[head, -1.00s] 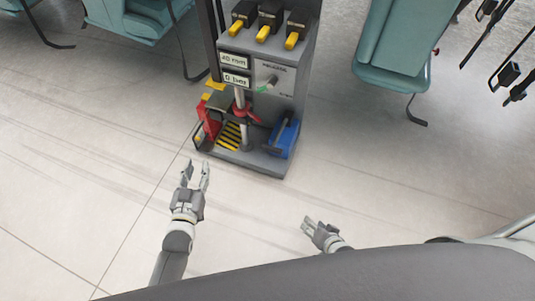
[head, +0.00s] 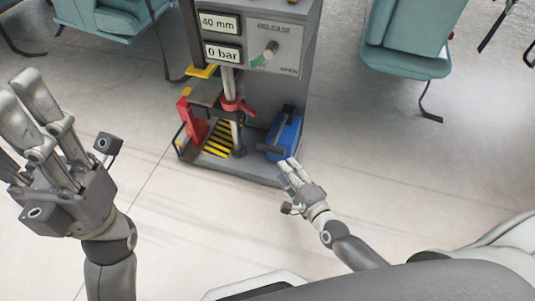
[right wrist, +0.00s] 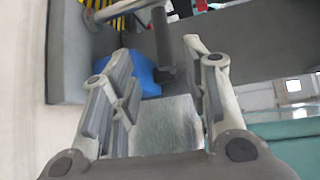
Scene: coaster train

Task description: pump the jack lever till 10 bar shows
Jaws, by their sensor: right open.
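The blue jack pump (head: 288,135) sits low at the right of the grey stand's base, with its dark lever grip (head: 270,149) sticking out to the left. The pressure display (head: 222,54) reads 0 bar. My right gripper (head: 288,166) is open and empty, just in front of the pump and below the lever. In the right wrist view the dark lever (right wrist: 162,45) stands ahead between the open fingers, apart from them, with the blue pump (right wrist: 143,78) partly hidden behind a finger. My left gripper (head: 22,100) is raised close to the camera, empty, its finger gap unclear.
Above the bar display another display (head: 219,23) reads 40 mm. A release knob (head: 271,49) with a green mark is beside them. A red-collared post (head: 237,104) and a yellow-black striped plate (head: 219,138) are left of the pump. Teal seats (head: 405,40) stand behind.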

